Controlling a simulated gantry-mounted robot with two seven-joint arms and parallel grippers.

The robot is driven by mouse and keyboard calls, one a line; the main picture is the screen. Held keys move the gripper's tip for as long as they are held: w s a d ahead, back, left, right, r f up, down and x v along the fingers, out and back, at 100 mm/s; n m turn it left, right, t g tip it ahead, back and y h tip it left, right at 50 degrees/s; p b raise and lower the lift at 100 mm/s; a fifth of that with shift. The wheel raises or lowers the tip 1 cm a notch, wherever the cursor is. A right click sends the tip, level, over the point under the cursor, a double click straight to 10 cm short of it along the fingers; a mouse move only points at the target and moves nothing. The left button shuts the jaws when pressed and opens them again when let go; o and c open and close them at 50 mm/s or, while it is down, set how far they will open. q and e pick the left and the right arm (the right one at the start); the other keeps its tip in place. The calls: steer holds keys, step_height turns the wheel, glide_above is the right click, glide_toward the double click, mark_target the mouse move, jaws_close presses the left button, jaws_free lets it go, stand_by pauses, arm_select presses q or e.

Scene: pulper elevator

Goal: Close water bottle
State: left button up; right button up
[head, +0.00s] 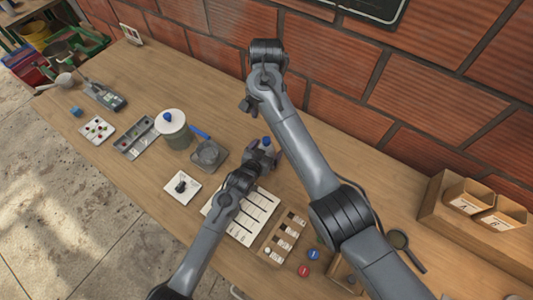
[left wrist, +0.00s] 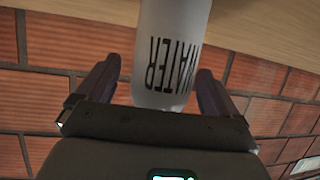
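A frosted white water bottle (left wrist: 172,50) with dark "WATER" lettering stands between the two fingers of my left gripper (left wrist: 155,90) in the left wrist view. A gap shows between the left finger and the bottle, while the right finger is close to it. In the head view, my left gripper (head: 262,153) is over the middle of the table, with a small blue spot (head: 267,141) beside it that may be the bottle's cap. My right gripper (head: 250,104) hangs near the brick wall; its fingers are too small to read.
The wooden table (head: 335,180) carries a pot with a white lid (head: 171,122), a white card sheet (head: 243,215), a blue disc (head: 314,254) and a red disc (head: 304,270). Wooden boxes (head: 465,197) stand at right. The brick wall (head: 420,100) bounds the back.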

arm_select(q)
steer(key=shift+s, duration=0.1)
steer(key=p+v, duration=0.2)
steer(key=v, duration=0.8)
steer(key=shift+s+a, duration=0.2)
steer(key=shift+s, duration=0.05)
stand_by(0.4)
